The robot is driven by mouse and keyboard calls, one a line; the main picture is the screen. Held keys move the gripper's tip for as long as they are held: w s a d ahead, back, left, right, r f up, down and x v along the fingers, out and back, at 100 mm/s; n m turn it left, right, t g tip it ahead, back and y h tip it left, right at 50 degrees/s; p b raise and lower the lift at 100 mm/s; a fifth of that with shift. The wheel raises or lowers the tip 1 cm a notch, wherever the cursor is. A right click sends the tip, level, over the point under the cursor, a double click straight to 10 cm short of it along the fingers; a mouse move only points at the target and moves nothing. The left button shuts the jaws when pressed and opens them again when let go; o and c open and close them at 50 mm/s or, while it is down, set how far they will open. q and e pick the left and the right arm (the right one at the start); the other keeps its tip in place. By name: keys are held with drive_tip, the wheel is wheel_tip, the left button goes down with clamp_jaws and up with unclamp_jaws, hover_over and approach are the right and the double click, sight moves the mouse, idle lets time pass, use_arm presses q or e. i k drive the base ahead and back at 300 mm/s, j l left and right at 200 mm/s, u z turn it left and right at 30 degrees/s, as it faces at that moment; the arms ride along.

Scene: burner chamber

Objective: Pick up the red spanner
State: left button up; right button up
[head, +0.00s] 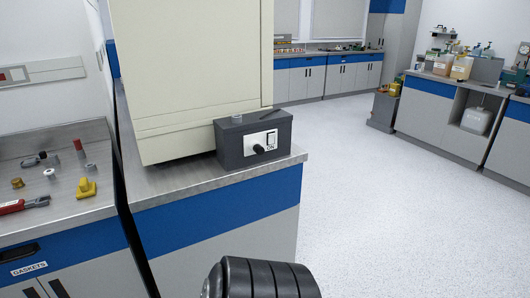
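A tool with a red handle and a grey metal end (20,205), which looks like the red spanner, lies on the grey left worktop (75,215) near its front edge. It is cut off by the left edge of the head view, so only part of it shows. Neither gripper's fingers are in view. A black ribbed part of my own body shows at the bottom middle, well apart from the tool.
Small fittings, including a yellow one (86,188), lie right of the tool. A cream cabinet (190,80) and a grey switch box (253,138) stand on the middle counter. Open floor (370,180) lies to the right, before more benches (440,115).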

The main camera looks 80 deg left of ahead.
sight(12, 206)
drive_tip(key=u, duration=4.35)
drive_tip(key=i+j, duration=0.15)
drive_tip(key=i, duration=0.15)
drive_tip(key=i+j, duration=0.1)
drive_tip(key=i, duration=0.15)
